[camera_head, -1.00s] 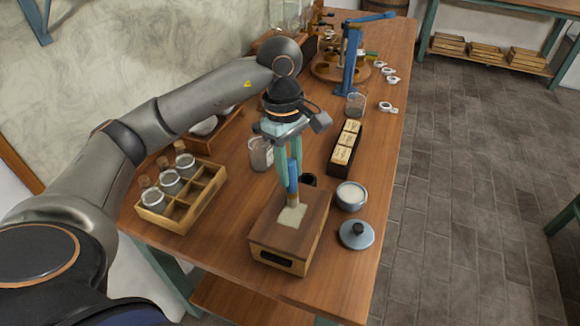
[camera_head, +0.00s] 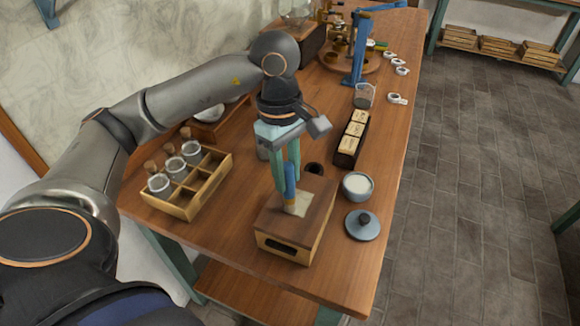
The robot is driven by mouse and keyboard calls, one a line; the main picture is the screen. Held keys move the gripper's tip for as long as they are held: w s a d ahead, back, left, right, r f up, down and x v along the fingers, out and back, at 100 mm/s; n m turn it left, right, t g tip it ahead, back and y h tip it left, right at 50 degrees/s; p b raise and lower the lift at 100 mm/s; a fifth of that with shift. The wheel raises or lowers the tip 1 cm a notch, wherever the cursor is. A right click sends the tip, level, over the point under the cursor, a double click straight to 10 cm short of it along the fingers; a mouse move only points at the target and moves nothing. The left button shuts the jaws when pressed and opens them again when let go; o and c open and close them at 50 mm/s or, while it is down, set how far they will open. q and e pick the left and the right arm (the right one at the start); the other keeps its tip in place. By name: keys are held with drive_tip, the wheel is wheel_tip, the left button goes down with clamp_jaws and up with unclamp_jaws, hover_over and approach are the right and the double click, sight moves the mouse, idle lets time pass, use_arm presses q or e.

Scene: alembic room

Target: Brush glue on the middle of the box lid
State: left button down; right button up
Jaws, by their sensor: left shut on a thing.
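A wooden box (camera_head: 285,247) with a dark brown lid (camera_head: 315,192) stands near the front of the table. A pale patch of glue (camera_head: 303,205) lies on the middle of the lid. My left gripper (camera_head: 287,172) is shut on a brush (camera_head: 291,183) with a blue handle. The brush points down and its bristle end is at the left part of the patch. A small grey bowl (camera_head: 357,186) of whitish glue stands right of the box. Its round grey lid (camera_head: 363,225) with a dark knob lies in front of the bowl. My right gripper is not in view.
A wooden crate (camera_head: 187,204) with several corked jars stands to the left. A dark rack of cream labelled blocks (camera_head: 352,138), a glass beaker (camera_head: 363,96) and several small white cups (camera_head: 397,98) stand behind. A blue stand (camera_head: 357,50) is farther back. The table's right edge is close to the bowl.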

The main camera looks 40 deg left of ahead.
use_arm(q)
drive_tip(key=shift+w+a, duration=0.2)
drive_tip(key=shift+w, duration=0.6)
drive_tip(key=shift+w+a, duration=0.15)
drive_tip(key=shift+w, duration=0.6)
drive_tip(key=shift+w+a, duration=0.2)
drive_tip(key=shift+w, duration=0.6)
drive_tip(key=shift+d, duration=0.15)
drive_tip(key=shift+w+d+f, duration=0.1)
drive_tip(key=shift+w+d, duration=0.05)
drive_tip(key=shift+d, duration=0.5)
drive_tip(key=shift+s+d+b, duration=0.25)
drive_tip(key=shift+s+b, duration=0.05)
drive_tip(key=shift+s, duration=0.85)
drive_tip(key=shift+s+d+b, duration=0.25)
drive_tip(key=shift+s+b, duration=0.05)
drive_tip(key=shift+s, duration=0.85)
drive_tip(key=shift+w+a, duration=0.25)
drive_tip(key=shift+w, duration=0.9)
drive_tip(key=shift+w+a, duration=0.25)
drive_tip(key=shift+w, duration=0.9)
drive_tip(key=shift+s+d+b, duration=0.25)
drive_tip(key=shift+s+b, duration=0.1)
drive_tip(key=shift+s, duration=0.85)
drive_tip(key=shift+s+d+b, duration=0.25)
drive_tip(key=shift+s+b, duration=0.05)
drive_tip(key=shift+s, duration=0.85)
